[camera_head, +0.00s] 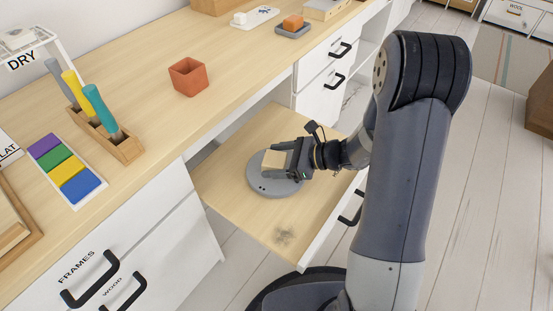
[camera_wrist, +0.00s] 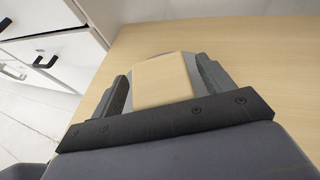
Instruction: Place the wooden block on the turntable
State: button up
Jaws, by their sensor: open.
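The pale wooden block (camera_head: 273,160) is over the grey round turntable (camera_head: 262,186), which stands on the pulled-out wooden shelf. The block appears to rest on the disc, though the contact is hidden. My gripper (camera_head: 283,160) is low over the turntable, with its fingers around the block. In the wrist view, the block (camera_wrist: 162,82) lies between the two open fingers of my gripper (camera_wrist: 165,85). Part of the grey disc shows around the block there. My gripper and the block hide much of the turntable.
The pulled-out shelf (camera_head: 232,178) has bare wood around the turntable and a dark smudge near its front corner. The desk above holds a terracotta pot (camera_head: 188,77), a tool holder (camera_head: 118,146), a colour card (camera_head: 68,170) and an orange block (camera_head: 293,22) on a grey tray.

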jog(key=p+v, duration=0.3)
jog(key=v, duration=0.9)
jog(key=shift+r, duration=0.2)
